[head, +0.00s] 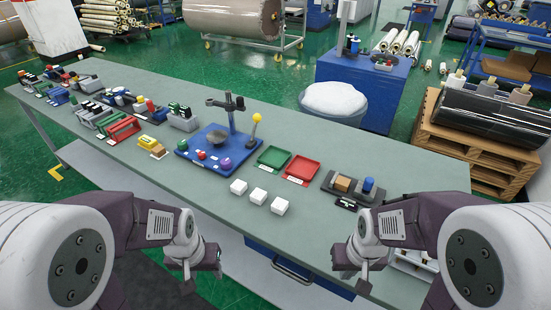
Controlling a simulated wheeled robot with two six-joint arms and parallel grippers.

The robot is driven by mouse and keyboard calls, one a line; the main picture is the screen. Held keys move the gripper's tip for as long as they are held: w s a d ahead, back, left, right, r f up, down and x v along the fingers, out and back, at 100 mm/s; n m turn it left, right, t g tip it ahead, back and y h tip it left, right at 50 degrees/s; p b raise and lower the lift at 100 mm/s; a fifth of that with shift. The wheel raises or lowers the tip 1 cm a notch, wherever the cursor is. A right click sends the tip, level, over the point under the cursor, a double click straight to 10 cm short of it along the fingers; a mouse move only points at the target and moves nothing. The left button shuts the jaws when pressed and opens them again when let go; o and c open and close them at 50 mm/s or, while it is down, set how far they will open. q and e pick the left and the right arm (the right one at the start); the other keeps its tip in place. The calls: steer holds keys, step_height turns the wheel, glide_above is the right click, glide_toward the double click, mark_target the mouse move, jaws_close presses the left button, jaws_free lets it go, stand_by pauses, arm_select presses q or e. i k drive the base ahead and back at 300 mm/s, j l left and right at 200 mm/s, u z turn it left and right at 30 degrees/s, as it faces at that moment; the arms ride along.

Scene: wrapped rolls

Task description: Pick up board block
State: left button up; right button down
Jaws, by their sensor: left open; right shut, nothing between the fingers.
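A tan block (342,184) sits on a dark grey board (330,190) at the right part of the table, beside a blue cylinder (368,184). I cannot tell for sure whether this tan block is the board block. A blue board (188,149) with small coloured pieces and a grey stand lies left of it. My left gripper (203,268) is open and empty, in front of the table's near edge. My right gripper (355,277) is shut with nothing in it, nearer to me than the dark board. Neither gripper touches a block.
White cubes (258,197) stand in a row near the front edge. A green tray (273,157) and a red tray (300,169) lie behind them. The front strip of the grey table (190,190) is clear.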

mark_target(343, 184)
steer(key=i+j+z, duration=0.1)
steer(key=j, duration=0.25)
steer(key=i+j+z, duration=0.1)
steer(key=i+j, duration=0.15)
steer(key=i+j+z, duration=0.1)
steer(key=j, duration=0.4)
steer(key=i+j+z, duration=0.1)
steer(key=i+j, duration=0.15)
steer(key=j, duration=0.15)
